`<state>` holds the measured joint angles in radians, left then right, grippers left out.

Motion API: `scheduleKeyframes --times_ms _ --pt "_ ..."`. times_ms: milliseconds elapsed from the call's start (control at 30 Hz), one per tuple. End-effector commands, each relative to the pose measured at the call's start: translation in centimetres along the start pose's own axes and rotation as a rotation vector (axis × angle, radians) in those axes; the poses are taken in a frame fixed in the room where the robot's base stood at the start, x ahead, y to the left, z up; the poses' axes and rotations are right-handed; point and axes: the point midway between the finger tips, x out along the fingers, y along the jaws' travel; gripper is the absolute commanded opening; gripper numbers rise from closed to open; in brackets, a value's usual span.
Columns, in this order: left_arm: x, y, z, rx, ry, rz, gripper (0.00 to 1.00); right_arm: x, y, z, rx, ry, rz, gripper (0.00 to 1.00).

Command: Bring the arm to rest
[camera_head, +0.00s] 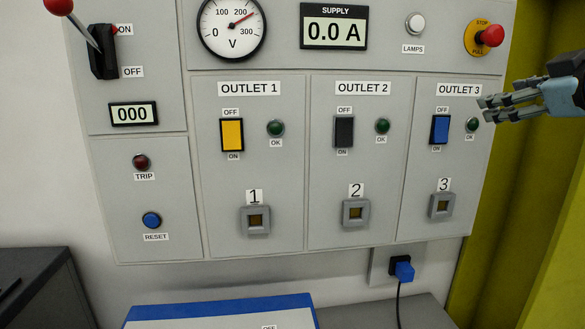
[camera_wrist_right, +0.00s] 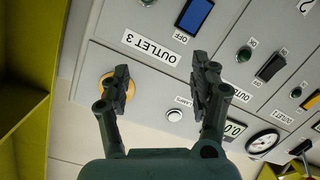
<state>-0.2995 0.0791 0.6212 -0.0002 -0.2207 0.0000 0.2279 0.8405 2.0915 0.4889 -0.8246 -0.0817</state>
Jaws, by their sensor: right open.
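My right gripper (camera_head: 488,108) is at the right edge of the head view, in front of the panel near OUTLET 3. Its fingers point left toward the blue rocker switch (camera_head: 440,130) and the green OK lamp (camera_head: 472,125), with no visible hold on anything. In the right wrist view the gripper (camera_wrist_right: 160,85) is open and empty, its two fingers apart before the panel. The OUTLET 3 label and the blue switch (camera_wrist_right: 195,15) lie beyond the fingertips there. My left gripper is in neither view.
The grey panel (camera_head: 290,165) also bears a red-knobbed lever (camera_head: 85,35), a voltmeter (camera_head: 232,28), a supply display (camera_head: 334,27) reading 0.0 A and a red stop button (camera_head: 490,36). A blue plug (camera_head: 403,270) sits below. A yellow-green wall (camera_head: 530,220) stands at right.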

Motion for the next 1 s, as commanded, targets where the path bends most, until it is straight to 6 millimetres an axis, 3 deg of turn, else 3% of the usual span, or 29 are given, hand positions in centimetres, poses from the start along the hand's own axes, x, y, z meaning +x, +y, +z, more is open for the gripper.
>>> scheduleKeyframes --times_ms 33,200,300,400,600,800,833,1000 --pt "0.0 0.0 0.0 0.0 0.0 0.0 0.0 -0.3 -3.5 2.9 0.03 -0.066 -0.039 0.63" --pt "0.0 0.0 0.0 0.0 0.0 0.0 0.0 -4.2 -14.0 12.1 0.128 -0.323 -0.133 0.63" --pt "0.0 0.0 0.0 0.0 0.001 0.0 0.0 -8.1 -19.2 16.6 0.189 -0.482 -0.172 0.63" --pt "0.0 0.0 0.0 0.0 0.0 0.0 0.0 -12.1 -23.0 19.9 0.242 -0.621 -0.194 0.63" --pt "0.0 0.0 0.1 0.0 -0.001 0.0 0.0 -19.3 -27.9 23.7 0.328 -0.846 -0.214 0.63" --pt "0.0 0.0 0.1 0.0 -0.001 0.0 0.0 -26.2 -31.3 25.8 0.406 -1.047 -0.218 0.63" --pt "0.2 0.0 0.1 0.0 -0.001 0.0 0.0 -26.6 -31.7 26.4 0.412 -1.07 -0.217 0.63" --pt "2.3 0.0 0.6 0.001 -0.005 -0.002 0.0 -23.6 -34.6 33.0 0.405 -1.082 -0.219 0.63"
